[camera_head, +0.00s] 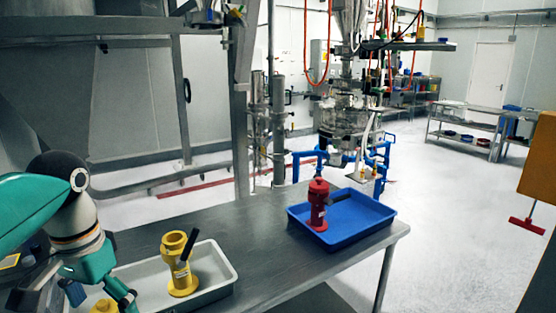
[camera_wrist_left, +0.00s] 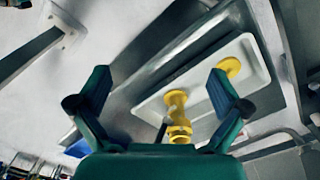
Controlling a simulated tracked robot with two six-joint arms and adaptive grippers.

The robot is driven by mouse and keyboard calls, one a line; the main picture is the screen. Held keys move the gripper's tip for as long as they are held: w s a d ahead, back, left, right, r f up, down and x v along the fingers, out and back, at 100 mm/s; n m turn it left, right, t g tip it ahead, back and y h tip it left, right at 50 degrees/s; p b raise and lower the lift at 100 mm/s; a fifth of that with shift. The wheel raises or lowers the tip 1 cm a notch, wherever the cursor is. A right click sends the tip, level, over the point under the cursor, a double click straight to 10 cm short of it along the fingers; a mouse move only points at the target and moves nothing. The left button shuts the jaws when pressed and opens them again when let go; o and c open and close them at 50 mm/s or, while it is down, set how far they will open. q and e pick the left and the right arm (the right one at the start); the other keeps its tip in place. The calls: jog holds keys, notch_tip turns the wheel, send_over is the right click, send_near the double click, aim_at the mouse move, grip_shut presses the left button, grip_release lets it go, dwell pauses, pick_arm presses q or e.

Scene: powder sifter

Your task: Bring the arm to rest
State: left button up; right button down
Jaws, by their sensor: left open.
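My left arm comes in from the left in the head view. Its green gripper (camera_head: 100,291) hangs over the left side of the white tray, partly cut off by the lower edge. In the left wrist view the gripper (camera_wrist_left: 160,92) is open, with its two fingers wide apart and nothing between them held. A yellow valve-like part (camera_head: 181,268) with a black handle stands upright in the white tray (camera_head: 222,262). It also shows beyond the fingers in the left wrist view (camera_wrist_left: 177,108). A second yellow part (camera_head: 104,306) is mostly hidden by the gripper. My right gripper is not seen.
A metal table (camera_head: 262,246) carries both trays. A blue tray (camera_head: 371,226) on the right holds a red valve-like part (camera_head: 318,200). The tabletop between the trays is clear. A steel frame post (camera_head: 240,120) and sifter machinery (camera_head: 345,118) stand behind the table.

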pick_arm(q)
jog(key=w+d+f+h, duration=0.15)
jog(key=d+f, duration=0.35)
jog(key=f, duration=0.9)
jog(key=w+d+f+h, duration=0.15)
jog(key=d+f, duration=0.25)
jog(key=f, duration=1.1)
jog(key=s+d+f+n, duration=0.2)
jog(key=s+d+f, duration=0.1)
jog(key=s+f, duration=0.5)
jog(key=s+d+f+n+h, duration=0.1)
jog(key=s+d+f+n, duration=0.1)
jog(key=s+f, duration=0.6)
notch_tip(320, 180, down, 2)
jog(key=shift+d+f+n+t, duration=0.15)
jog(key=shift+d+n+t, duration=0.15)
jog(key=shift+d+n, duration=0.15)
